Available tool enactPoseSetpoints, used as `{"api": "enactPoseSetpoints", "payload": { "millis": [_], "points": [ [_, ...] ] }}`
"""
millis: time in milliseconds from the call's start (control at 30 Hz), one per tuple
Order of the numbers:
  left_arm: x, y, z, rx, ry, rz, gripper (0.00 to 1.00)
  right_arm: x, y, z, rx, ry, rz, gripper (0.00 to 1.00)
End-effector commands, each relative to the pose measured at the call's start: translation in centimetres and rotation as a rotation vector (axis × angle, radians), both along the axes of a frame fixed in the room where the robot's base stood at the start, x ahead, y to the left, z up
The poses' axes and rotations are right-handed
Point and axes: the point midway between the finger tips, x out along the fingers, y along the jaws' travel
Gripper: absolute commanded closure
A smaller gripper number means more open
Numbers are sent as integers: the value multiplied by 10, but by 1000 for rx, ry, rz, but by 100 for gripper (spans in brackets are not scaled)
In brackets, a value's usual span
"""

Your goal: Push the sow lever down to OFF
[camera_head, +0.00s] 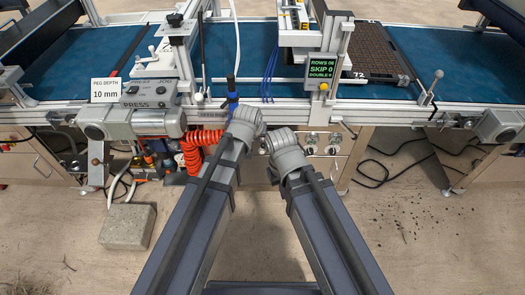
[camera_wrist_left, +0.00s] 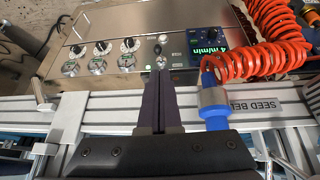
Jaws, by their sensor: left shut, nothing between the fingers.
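In the left wrist view, my left gripper (camera_wrist_left: 158,77) is shut and empty, its dark fingers pointing at a steel control panel (camera_wrist_left: 185,25). A small lever-like switch (camera_wrist_left: 157,50) stands on the panel just past the fingertips. It may be the sow lever, but its label and position cannot be read, and I cannot tell whether the fingers touch it. In the head view, my left wrist (camera_head: 245,125) shows above the panel front, with its fingers hidden. My right wrist (camera_head: 285,150) is beside it; its gripper cannot be made out.
Several black knobs (camera_wrist_left: 102,47) and a speed display (camera_wrist_left: 207,40) share the panel. A red coiled hose (camera_wrist_left: 265,58) and a blue coupling (camera_wrist_left: 213,110) are close on the fingers' right in the wrist view. An aluminium rail (camera_wrist_left: 105,108) runs along the panel's edge.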

Motion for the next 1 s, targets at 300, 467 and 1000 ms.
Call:
{"api": "enactPoseSetpoints", "payload": {
  "millis": [300, 467, 1000],
  "points": [
    [7, 0, -2, -12, -19, 10, 100, 0, 0, -4, 0, 0, 0, 100],
    [7, 0, -2, -11, -18, 9, 100, 0, 0, -4, 0, 0, 0, 100],
    [31, -4, -49, -11, -17, 9, 100, 0, 0, -51, 0, 0, 0, 100]
  ]
}}
